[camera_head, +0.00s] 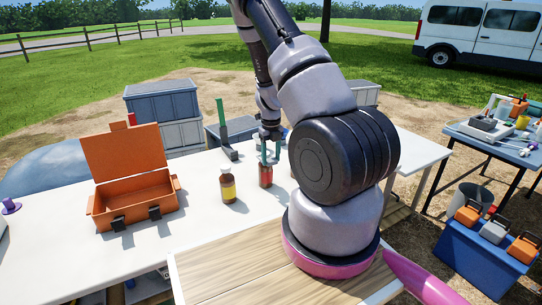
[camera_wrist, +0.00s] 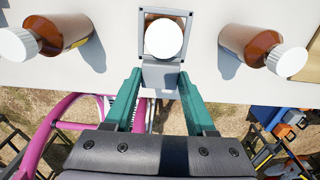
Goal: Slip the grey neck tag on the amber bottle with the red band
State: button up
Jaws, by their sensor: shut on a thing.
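The amber bottle with the red band (camera_head: 265,178) stands upright on the white table, below my gripper (camera_head: 269,157). In the wrist view its white cap (camera_wrist: 164,39) shows inside the square opening of the grey neck tag (camera_wrist: 185,13). My gripper's teal fingers (camera_wrist: 160,88) are shut on the tag's tab. The tag's frame surrounds the cap as seen from above, with a gap around it. I cannot tell how high the tag sits along the bottle. The red band is hidden in the wrist view.
A green post on a grey base (camera_head: 226,146) stands behind. An open orange case (camera_head: 136,207) is further left. White table between is clear.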

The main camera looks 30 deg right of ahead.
jog(key=o, duration=1.1)
jog(key=shift+c, duration=0.2)
notch_tip(320, 180, up, 11)
jog(key=shift+f, duration=0.15)
dwell(0.3)
jog(key=s+a+r+n+t+y, duration=0.1)
jog(key=s+a+r+n, duration=0.3)
jog(key=r, duration=0.3)
jog(key=s+a+r+n+t+y, duration=0.1)
jog(key=a+r+n, duration=0.2)
jog(key=r+n, duration=0.35)
jog(key=s+a+r+n+t+y, duration=0.1)
jog(key=s+a+r+n, duration=0.3)
jog(key=r, duration=0.4)
jog(key=s+a+r+n+t, duration=0.2)
jog(key=s+r+n, duration=0.3)
jog(key=n, duration=0.3)
jog(key=s+a+r+n+t+h, duration=0.1)
jog(key=s+a+r+n+t, duration=0.1)
jog(key=s+r+n, duration=0.3)
jog(key=s+n, duration=0.3)
jog(key=n, duration=0.1)
jog(key=shift+s+a+r, duration=0.15)
jog(key=shift+s+a, duration=0.05)
jog(key=shift+a, duration=0.1)
